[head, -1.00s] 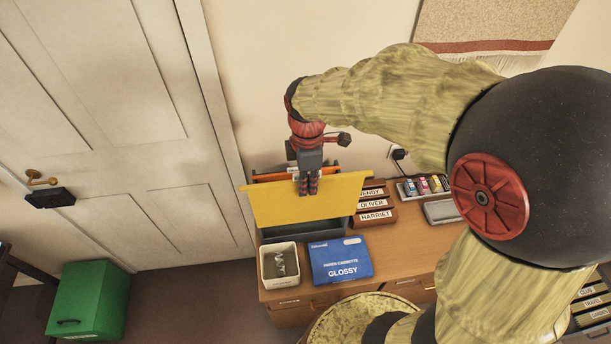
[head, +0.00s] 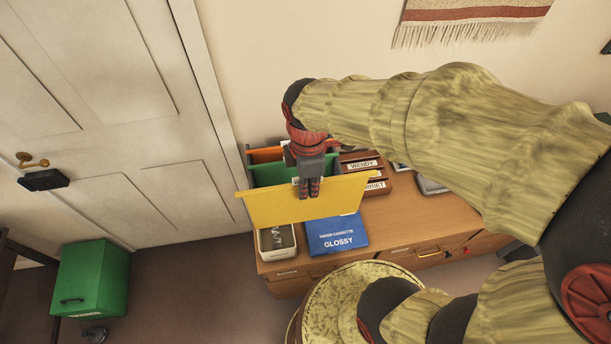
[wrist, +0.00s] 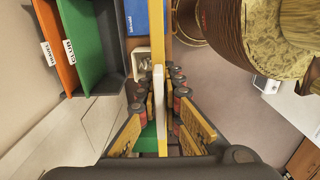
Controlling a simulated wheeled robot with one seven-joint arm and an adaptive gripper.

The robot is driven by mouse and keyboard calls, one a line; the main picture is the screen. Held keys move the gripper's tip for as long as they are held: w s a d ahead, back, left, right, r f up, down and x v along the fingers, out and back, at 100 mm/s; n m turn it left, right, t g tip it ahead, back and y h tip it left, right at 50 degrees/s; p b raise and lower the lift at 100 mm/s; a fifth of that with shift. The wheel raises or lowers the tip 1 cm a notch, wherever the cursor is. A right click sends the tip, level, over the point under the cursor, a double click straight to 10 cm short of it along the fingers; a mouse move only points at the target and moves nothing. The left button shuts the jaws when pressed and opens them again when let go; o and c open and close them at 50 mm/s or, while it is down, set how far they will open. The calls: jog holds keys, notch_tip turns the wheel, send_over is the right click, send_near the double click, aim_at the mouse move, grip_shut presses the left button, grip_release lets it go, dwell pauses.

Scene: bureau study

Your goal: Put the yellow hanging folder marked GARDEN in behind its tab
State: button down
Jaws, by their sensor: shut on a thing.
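My gripper (head: 309,188) is shut on the top edge of the yellow hanging folder (head: 275,208), which hangs upright below the fingers. In the wrist view the folder (wrist: 162,35) shows edge-on between the fingers, with a white tab beside it whose lettering I cannot read. The folder is in front of the grey file box (wrist: 105,105), apart from it, and hides part of it in the head view. In the box hang a green folder (head: 270,173) with a CLUB tab (wrist: 67,49) and an orange folder (head: 264,155) with a TRAVEL tab (wrist: 47,53).
A blue GLOSSY paper box (head: 337,238) and a small cream bin (head: 272,243) stand on the wooden desk (head: 400,230) in front of the file box. Brown name racks (head: 365,165) are close on its right. A green cabinet (head: 90,280) stands on the floor at left.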

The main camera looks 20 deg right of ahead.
jog(key=s+a+p, duration=0.2)
jog(key=s, duration=1)
jog(key=shift+s+a, duration=0.2)
dwell(0.4)
